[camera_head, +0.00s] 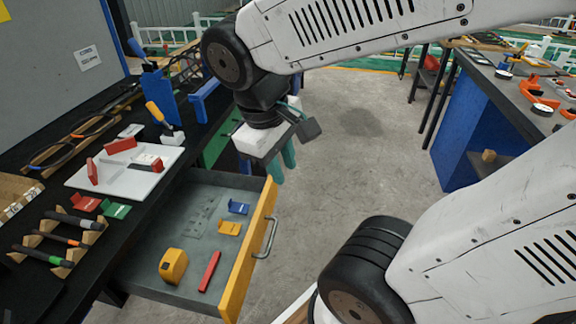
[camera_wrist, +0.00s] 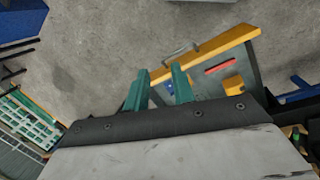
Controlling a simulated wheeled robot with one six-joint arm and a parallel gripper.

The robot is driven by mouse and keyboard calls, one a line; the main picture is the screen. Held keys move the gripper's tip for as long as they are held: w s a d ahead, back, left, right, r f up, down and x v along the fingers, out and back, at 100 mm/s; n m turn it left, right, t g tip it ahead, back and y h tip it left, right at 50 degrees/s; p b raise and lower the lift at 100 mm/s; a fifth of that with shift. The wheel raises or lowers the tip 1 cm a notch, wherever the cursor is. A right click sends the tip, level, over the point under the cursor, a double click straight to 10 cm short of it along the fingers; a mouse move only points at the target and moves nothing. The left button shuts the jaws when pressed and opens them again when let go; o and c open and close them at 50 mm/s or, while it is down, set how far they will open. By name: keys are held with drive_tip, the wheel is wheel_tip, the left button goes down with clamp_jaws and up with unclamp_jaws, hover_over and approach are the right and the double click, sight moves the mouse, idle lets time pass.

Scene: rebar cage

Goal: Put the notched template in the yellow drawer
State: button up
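The yellow-fronted drawer (camera_head: 249,246) is pulled open below the dark workbench, with its inside showing. In the wrist view the drawer front (camera_wrist: 222,49) crosses beyond my fingers. A flat grey piece with small marks (camera_head: 200,217) lies on the drawer floor; I cannot tell if it is the notched template. Small notched-looking red (camera_head: 86,204) and green (camera_head: 115,210) pieces lie on the bench. My gripper (camera_head: 283,172) hangs above and beyond the drawer's far right corner. Its teal fingers are apart with nothing visible between them in the wrist view (camera_wrist: 158,85).
The drawer holds a yellow tape measure (camera_head: 173,266), a red bar (camera_head: 209,271), a blue piece (camera_head: 238,207) and an orange piece (camera_head: 229,228). A white board (camera_head: 140,182) with red blocks lies on the bench. The concrete floor to the right is clear.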

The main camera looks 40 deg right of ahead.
drive_tip(key=s+m+y, duration=0.1)
drive_tip(key=s+a+r+m+t, duration=0.1)
drive_tip(key=s+a+r+y, duration=0.1)
drive_tip(key=shift+s+r+m+t+y, duration=0.15)
drive_tip(key=shift+s+m+t+y, duration=0.15)
drive_tip(key=shift+m+t, duration=0.1)
idle(0.9)
